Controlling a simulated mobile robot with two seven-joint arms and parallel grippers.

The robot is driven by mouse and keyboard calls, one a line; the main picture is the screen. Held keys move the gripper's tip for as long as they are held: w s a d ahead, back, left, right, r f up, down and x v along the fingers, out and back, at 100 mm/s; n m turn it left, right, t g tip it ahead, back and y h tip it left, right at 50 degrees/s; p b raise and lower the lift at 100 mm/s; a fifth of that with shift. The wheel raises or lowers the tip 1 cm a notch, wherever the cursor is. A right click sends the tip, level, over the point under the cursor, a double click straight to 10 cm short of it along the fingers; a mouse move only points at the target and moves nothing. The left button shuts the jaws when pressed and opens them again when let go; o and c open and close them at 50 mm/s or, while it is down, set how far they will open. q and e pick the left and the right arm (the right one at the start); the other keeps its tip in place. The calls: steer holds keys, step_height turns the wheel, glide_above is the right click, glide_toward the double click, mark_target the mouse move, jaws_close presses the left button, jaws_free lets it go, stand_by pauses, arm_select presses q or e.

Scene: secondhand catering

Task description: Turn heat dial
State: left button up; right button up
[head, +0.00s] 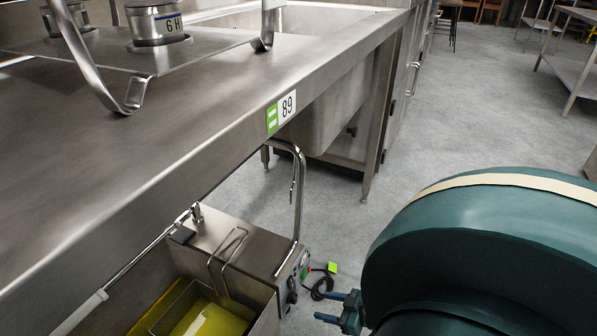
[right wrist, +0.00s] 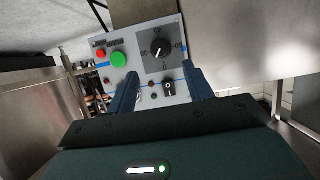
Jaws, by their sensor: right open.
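The heat dial appears to be the large round black dial (right wrist: 161,50) with a white pointer and printed marks, on a grey control panel (right wrist: 140,72) in the right wrist view. A smaller black knob (right wrist: 169,87) sits below it. In the head view the panel (head: 291,283) is on the end of the fryer (head: 235,245), seen edge-on. My right gripper (head: 327,306) is open, its fingers pointing at the panel and apart from it. In the right wrist view its blue fingers (right wrist: 160,72) frame the lower part of the panel, with the dial above and between the tips. My left gripper is out of view.
A green button (right wrist: 118,60) and a red button (right wrist: 101,53) are left of the dial. The steel counter (head: 190,120) overhangs the fryer. A bent metal pipe (head: 299,190) rises beside the panel. A black cable (head: 322,287) lies on the floor. Open floor (head: 480,95) extends right.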

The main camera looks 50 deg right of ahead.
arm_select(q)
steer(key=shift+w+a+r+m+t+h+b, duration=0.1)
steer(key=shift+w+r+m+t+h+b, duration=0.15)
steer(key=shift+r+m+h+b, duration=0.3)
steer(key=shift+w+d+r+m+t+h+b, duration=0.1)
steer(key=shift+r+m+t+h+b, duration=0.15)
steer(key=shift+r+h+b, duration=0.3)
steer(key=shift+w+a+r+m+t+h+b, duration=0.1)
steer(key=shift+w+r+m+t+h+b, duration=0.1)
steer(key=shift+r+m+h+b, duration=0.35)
arm_select(e)
steer(key=x, duration=0.9)
steer(key=shift+w, duration=0.2)
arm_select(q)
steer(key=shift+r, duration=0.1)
arm_select(e)
steer(key=shift+a+f, duration=0.1)
steer(key=shift+a, duration=0.05)
steer(key=shift+c, duration=0.2)
steer(key=c, duration=0.8)
